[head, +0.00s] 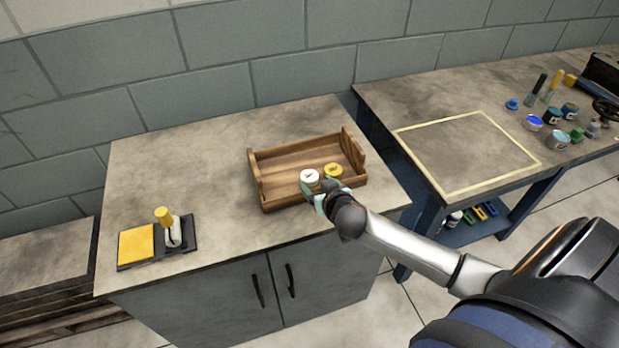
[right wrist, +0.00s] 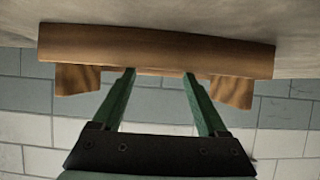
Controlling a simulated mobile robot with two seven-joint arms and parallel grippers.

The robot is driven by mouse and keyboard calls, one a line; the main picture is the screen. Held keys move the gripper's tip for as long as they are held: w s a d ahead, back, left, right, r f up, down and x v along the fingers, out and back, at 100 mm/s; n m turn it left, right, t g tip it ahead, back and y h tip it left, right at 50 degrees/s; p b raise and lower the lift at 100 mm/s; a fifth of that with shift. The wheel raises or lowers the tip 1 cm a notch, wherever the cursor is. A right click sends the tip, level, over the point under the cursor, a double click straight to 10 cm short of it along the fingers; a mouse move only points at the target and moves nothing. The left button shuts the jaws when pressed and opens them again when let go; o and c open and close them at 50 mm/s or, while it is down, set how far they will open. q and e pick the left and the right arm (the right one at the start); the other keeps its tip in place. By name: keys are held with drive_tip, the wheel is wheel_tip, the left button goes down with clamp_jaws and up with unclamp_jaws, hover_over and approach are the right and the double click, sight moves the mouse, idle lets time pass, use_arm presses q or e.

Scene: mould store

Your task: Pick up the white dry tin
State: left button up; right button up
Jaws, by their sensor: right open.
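The white tin (head: 310,176) sits in the wooden tray (head: 259,184) on the worktop, near the tray's front side. A yellow tin (head: 333,170) is beside it on the right. My right gripper (head: 314,190) is at the tray's front side, close to the white tin, and hides part of that side. In the right wrist view my right gripper (right wrist: 158,74) is open, with nothing seen between its fingers. The fingertips overlap the tray's wooden wall (right wrist: 155,50) there; I cannot tell if they touch it. No tin shows in that view. My left gripper is not in view.
A dark holder (head: 186,257) with a yellow block and a yellow-topped tool stands at the worktop's left. The worktop (head: 178,170) is otherwise clear around the tray. A second bench (head: 400,93) at right has a marked rectangle and several small pots.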

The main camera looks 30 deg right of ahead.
sight(309, 175)
drive_tip(key=shift+x, duration=3.05)
drive_tip(key=shift+c, duration=0.3)
drive_tip(key=c, duration=1)
drive_tip(key=shift+c, duration=0.3)
drive_tip(key=shift+r, duration=0.15)
